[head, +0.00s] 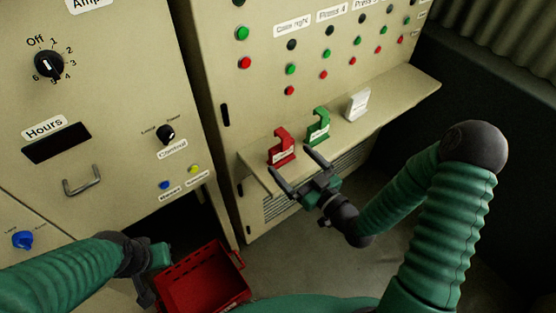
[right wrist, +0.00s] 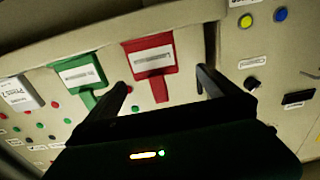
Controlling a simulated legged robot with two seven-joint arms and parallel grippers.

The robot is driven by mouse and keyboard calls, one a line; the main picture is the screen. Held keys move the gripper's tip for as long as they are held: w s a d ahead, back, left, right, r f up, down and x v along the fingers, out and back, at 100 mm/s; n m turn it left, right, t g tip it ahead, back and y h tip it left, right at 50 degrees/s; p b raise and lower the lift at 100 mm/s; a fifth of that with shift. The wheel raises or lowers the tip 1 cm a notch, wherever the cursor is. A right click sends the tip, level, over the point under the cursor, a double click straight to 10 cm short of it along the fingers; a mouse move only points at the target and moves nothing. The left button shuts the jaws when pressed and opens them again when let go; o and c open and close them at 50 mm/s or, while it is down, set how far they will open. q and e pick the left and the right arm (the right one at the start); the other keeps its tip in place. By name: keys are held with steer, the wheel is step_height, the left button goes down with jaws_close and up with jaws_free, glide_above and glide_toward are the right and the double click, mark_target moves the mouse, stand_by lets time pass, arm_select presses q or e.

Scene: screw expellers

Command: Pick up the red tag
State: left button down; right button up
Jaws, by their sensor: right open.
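The red tag (head: 281,147) stands on the ledge of the cabinet, with a hooked top and a white label. It also shows in the right wrist view (right wrist: 150,58), between the finger ends. My right gripper (head: 290,162) is open and empty, just in front of the red tag, with its two fingers pointing toward it. I cannot tell whether either finger touches it. My left gripper (head: 152,272) is at the lower left, beside the red crate's left wall; its fingers are partly hidden, so its jaw state is unclear.
A green tag (head: 318,126) and a white tag (head: 357,104) stand to the right along the same ledge (head: 400,94). A red crate (head: 243,284) is at the bottom, between my arms. The panel above carries buttons. Floor right of the crate is clear.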

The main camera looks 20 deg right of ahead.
steer(key=w+f+b, duration=0.1)
steer(key=b, duration=0.2)
steer(key=shift+w+f+b, duration=0.3)
steer(key=shift+w+f, duration=0.05)
steer(key=shift+w, duration=0.05)
steer(key=shift+w+a+r+b, duration=0.1)
steer(key=shift+w+r+b, duration=0.4)
steer(key=shift+w, duration=0.3)
steer(key=x, duration=0.6)
steer(key=shift+w+a+f, duration=0.15)
steer(key=shift+w, duration=0.05)
steer(key=shift+c, duration=1.5)
steer(key=c, duration=1.2)
arm_select(q)
steer(key=s+x, duration=0.1)
steer(key=x, duration=0.5)
steer(key=shift+d+f, duration=0.4)
steer(key=shift+f, duration=0.15)
arm_select(e)
steer(key=shift+o, duration=0.2)
